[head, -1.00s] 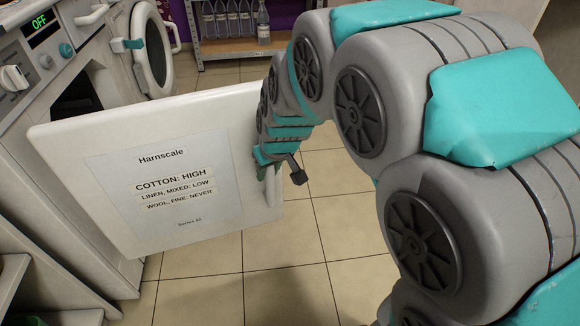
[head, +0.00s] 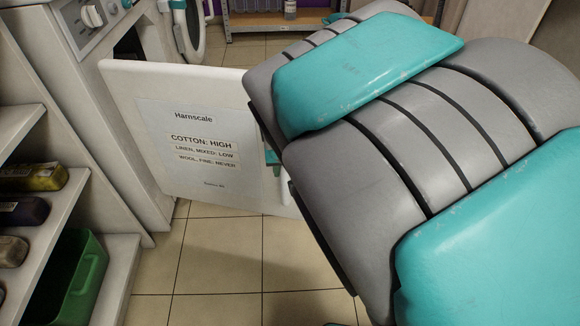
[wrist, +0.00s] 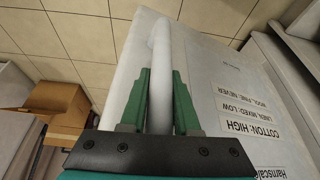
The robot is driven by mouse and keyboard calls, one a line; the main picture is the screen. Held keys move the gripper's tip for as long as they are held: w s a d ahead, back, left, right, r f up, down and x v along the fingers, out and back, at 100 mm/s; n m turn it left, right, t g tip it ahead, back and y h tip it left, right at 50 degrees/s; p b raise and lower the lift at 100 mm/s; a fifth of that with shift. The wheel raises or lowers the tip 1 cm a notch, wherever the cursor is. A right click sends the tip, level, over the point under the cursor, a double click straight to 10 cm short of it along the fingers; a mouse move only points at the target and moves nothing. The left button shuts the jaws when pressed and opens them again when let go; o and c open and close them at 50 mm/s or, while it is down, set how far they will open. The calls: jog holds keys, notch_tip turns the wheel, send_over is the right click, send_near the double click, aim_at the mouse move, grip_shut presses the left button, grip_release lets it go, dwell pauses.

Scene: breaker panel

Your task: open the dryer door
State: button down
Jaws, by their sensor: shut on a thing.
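The white dryer door (head: 122,92) stands swung open from its machine (head: 120,50), with a paper label reading Harnscale and COTTON: HIGH (head: 205,150). The same door also shows on the right in the wrist view (wrist: 205,60). My gripper (wrist: 161,78) is shut on the door's white bar handle (wrist: 160,40), with one green finger on each side of it. In the head view my arm covers the right edge of the door, the handle and nearly all of my gripper.
White shelves (head: 70,190) stand at the left with several dark bottles (head: 22,211) and a green bin (head: 78,275). Tiled floor (head: 225,255) is clear below the door. A rack (head: 265,22) stands at the back. A cardboard box (wrist: 62,105) shows in the wrist view.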

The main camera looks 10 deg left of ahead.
jog(key=shift+d, duration=0.1)
jog(key=c, duration=0.7)
grip_release()
jog(key=shift+o, duration=0.2)
